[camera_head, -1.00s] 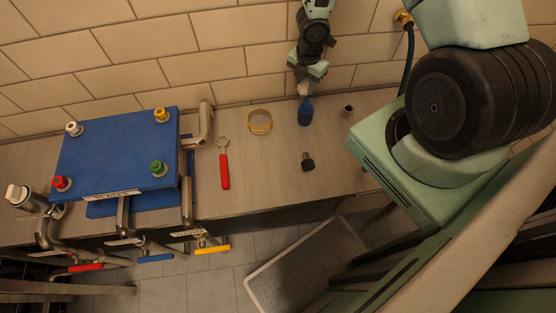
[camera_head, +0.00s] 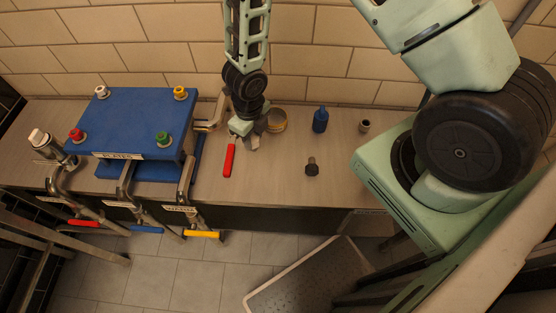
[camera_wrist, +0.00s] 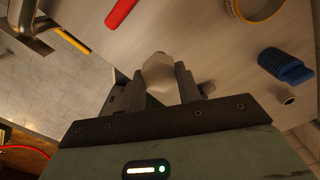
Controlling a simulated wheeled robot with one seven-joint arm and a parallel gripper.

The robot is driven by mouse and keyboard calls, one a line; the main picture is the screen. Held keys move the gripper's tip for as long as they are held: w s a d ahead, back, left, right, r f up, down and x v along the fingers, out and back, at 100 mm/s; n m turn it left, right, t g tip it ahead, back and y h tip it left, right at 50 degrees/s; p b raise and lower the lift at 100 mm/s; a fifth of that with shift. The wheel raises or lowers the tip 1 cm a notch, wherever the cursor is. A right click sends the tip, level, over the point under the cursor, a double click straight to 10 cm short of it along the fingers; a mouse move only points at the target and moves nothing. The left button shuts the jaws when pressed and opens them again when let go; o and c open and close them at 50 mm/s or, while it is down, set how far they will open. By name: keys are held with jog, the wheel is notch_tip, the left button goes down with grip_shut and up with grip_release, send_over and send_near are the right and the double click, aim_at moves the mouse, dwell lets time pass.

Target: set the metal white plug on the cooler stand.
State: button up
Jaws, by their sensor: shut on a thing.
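My gripper (camera_head: 247,136) is shut on the metal white plug (camera_wrist: 160,74). In the wrist view the plug is a pale, faceted piece between the two fingers. In the head view it is small and mostly hidden under the gripper, above the bench beside the red-handled wrench. The cooler stand appears to be the blue block (camera_head: 132,118) at the left of the bench. It carries white, yellow, red and green fittings near its top corners. My gripper is to the right of it, apart from it.
The red-handled wrench (camera_head: 230,158) and a yellow ring (camera_head: 277,120) lie near my gripper. A blue piece (camera_head: 320,120), a small metal collar (camera_head: 364,126) and a dark bolt (camera_head: 312,167) stand further right. Bent pipes with coloured handles (camera_head: 203,235) rise along the bench front.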

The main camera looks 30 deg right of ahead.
notch_tip(320, 180, down, 10)
jog(key=b, duration=0.6)
jog(key=shift+a+r, duration=0.1)
jog(key=shift+r, duration=0.1)
jog(key=shift+f+b, duration=0.1)
jog(key=shift+b, duration=0.25)
jog(key=shift+f, duration=0.15)
jog(key=o, duration=1.2)
jog(key=shift+r, duration=0.2)
